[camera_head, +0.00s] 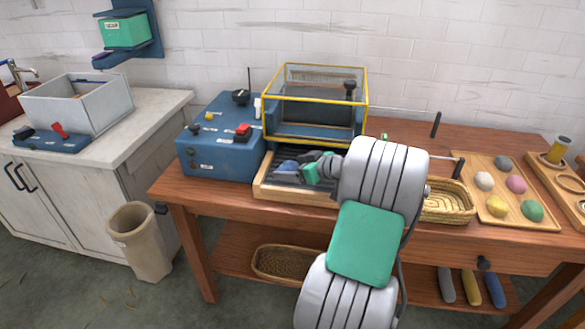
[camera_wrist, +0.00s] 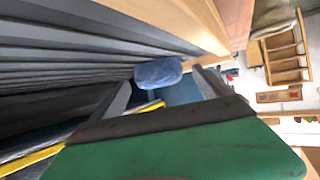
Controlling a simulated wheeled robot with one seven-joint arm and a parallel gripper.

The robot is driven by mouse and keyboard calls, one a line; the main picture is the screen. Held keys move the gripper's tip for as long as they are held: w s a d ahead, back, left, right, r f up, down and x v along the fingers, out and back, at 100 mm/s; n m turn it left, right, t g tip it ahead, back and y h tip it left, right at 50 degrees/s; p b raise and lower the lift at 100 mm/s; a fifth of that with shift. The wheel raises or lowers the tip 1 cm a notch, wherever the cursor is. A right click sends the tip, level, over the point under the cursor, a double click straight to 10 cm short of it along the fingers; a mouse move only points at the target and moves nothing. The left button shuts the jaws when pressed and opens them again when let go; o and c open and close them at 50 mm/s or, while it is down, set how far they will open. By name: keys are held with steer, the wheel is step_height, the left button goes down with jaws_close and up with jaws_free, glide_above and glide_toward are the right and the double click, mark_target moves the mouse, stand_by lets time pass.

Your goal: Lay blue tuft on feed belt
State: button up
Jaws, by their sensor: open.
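The blue tuft (camera_head: 287,166) is a small rounded blue lump at the dark slatted feed belt (camera_head: 270,179), which has a pale wooden frame. In the wrist view the tuft (camera_wrist: 158,72) shows just beyond and between my fingertips, with the grey belt slats (camera_wrist: 60,38) beside it. It appears to rest on the belt, but its underside is hidden. My gripper (camera_head: 303,171) is low over the belt, just right of the tuft. Its two fingers (camera_wrist: 162,84) are spread apart with a gap around the tuft. My arm hides part of the belt's right side.
A yellow-framed clear guard (camera_head: 318,69) stands behind the belt. A blue control box (camera_head: 218,150) with a red switch stands to its left. A wicker basket (camera_head: 447,207) and a wooden tray (camera_head: 491,219) of several coloured tufts lie to the right.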

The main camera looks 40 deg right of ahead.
steer(key=shift+s+r, duration=0.15)
steer(key=shift+r, duration=0.1)
steer(key=v, duration=1.1)
steer(key=shift+s+r+p, duration=0.15)
steer(key=shift+s+p, duration=0.1)
steer(key=shift+p, duration=0.1)
steer(key=w+a+f+g+y, duration=0.1)
steer(key=w+a+f+g, duration=0.15)
steer(key=a, duration=0.95)
steer(key=w+a+f+g, duration=0.2)
steer(key=w+a+g, duration=0.15)
steer(key=a, duration=0.85)
steer(key=s+a+f+g+h, duration=0.1)
steer(key=s+a+f+g, duration=0.1)
steer(key=s+a, duration=0.5)
steer(key=s+a+f+m+g+h, duration=0.1)
steer(key=s+a+g, duration=0.1)
steer(key=s+a, duration=0.5)
steer(key=shift+s+f+g+h, duration=0.25)
steer(key=shift+f+g+h, duration=0.05)
steer(key=shift+f, duration=0.1)
